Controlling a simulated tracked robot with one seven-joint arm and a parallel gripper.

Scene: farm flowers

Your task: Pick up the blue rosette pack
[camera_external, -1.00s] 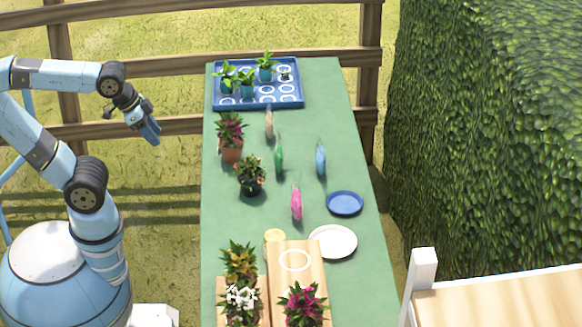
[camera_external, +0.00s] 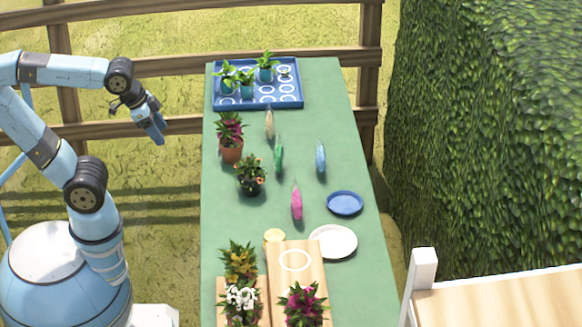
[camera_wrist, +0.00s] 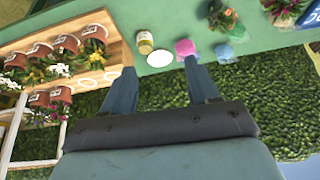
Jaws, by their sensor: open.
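The blue rosette pack (camera_external: 320,158) stands upright on the right half of the green table, a slim light-blue shape. In the wrist view a teal-blue item (camera_wrist: 224,52), likely this pack, shows near the table's edge, right of the right finger. My gripper (camera_external: 157,132) hangs in the air left of the table, well apart from the pack. In the wrist view its two fingers (camera_wrist: 162,80) are spread with nothing between them.
Nearby stand a green pack (camera_external: 278,159), a pink pack (camera_external: 297,204) and a tan pack (camera_external: 269,123). Potted flowers (camera_external: 231,140) line the left edge. A blue plate (camera_external: 345,203) and white plate (camera_external: 334,242) lie in front; a blue tray (camera_external: 285,102) is behind.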

